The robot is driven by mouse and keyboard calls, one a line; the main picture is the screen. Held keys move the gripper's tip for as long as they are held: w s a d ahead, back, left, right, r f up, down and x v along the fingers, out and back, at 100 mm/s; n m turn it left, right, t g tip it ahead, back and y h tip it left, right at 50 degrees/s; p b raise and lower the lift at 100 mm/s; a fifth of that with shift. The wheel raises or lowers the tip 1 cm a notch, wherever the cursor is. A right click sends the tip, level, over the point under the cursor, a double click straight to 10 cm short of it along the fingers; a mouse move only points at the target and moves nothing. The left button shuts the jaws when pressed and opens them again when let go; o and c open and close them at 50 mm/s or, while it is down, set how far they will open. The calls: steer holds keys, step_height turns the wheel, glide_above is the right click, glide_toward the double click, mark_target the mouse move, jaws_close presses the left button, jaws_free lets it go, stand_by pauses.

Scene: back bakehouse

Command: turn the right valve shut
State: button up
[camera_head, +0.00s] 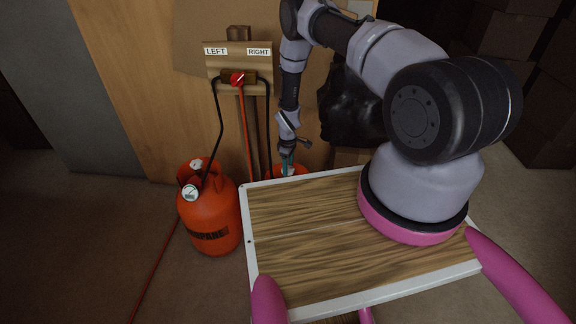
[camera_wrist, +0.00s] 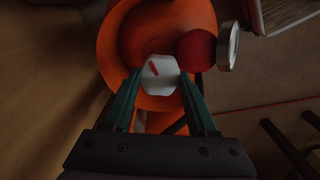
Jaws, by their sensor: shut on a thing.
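The right valve is a white, lobed knob (camera_wrist: 160,72) with a red mark, on top of an orange gas cylinder (camera_wrist: 113,50). The red mark slants toward the upper left in the wrist view. My gripper (camera_wrist: 161,79) points down at the knob, a green finger on each side, shut on it. In the head view my gripper (camera_head: 287,162) is at the top of the right cylinder (camera_head: 300,170), just beyond my deck. Most of that cylinder is hidden there. A round gauge (camera_wrist: 234,46) sits to the right of the knob in the wrist view.
The left propane cylinder (camera_head: 211,222) stands left of my deck, with its own white knob (camera_head: 196,164) and gauge (camera_head: 189,191). A board labelled LEFT and RIGHT (camera_head: 238,58) carries a red changeover lever (camera_head: 237,79) and hoses. A black bag (camera_head: 350,108) is close right of my forearm.

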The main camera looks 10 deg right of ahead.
steer(key=m, duration=0.4)
steer(key=shift+m, duration=0.4)
steer(key=m, duration=1)
steer(key=shift+m, duration=0.4)
steer(key=m, duration=0.4)
steer(key=shift+m, duration=0.4)
steer(key=o, duration=1.4)
step_height(320, 180, up, 11)
